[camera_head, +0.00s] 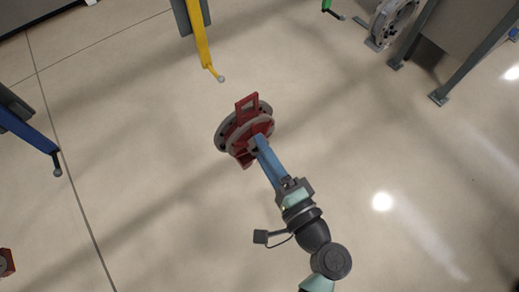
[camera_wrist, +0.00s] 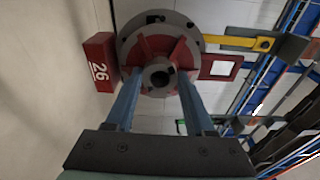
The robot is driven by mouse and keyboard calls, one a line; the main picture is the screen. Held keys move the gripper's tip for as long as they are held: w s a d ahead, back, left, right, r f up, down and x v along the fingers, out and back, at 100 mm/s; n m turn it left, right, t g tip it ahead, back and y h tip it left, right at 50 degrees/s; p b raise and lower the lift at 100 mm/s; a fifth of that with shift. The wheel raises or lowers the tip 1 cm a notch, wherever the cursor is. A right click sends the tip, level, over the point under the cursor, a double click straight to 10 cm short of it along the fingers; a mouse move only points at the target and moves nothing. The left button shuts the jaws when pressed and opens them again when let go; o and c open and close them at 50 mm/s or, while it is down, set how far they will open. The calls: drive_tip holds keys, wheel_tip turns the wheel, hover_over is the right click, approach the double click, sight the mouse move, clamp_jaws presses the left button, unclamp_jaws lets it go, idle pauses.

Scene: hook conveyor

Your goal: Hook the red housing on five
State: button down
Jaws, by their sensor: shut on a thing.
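The red housing (camera_head: 243,125) has grey round flanges, a red block marked 26 and an open red loop at its upper end. It also shows in the wrist view (camera_wrist: 138,46). My gripper (camera_head: 259,143) is shut on it by the grey central hub, between blue fingers that also show in the wrist view (camera_wrist: 158,82). A yellow hook (camera_head: 203,45) with a ball tip hangs above the loop in the head view, apart from it. A blue hook (camera_head: 28,132) is at the left and a green hook (camera_head: 328,6) at the top. No hook number is readable.
A grey round part (camera_head: 392,20) is at the upper right, near a grey stand (camera_head: 462,45) on legs. A red item (camera_head: 6,263) is cut off at the lower left. Bare floor (camera_head: 140,130) shows around the housing. Blue racks (camera_wrist: 285,60) line the right of the wrist view.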

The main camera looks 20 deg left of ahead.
drive_tip(key=s+a+f+b+x, duration=0.1)
drive_tip(key=b+x, duration=0.1)
drive_tip(key=x, duration=1)
drive_tip(key=shift+f, duration=0.35)
idle(1.0)
idle(0.5)
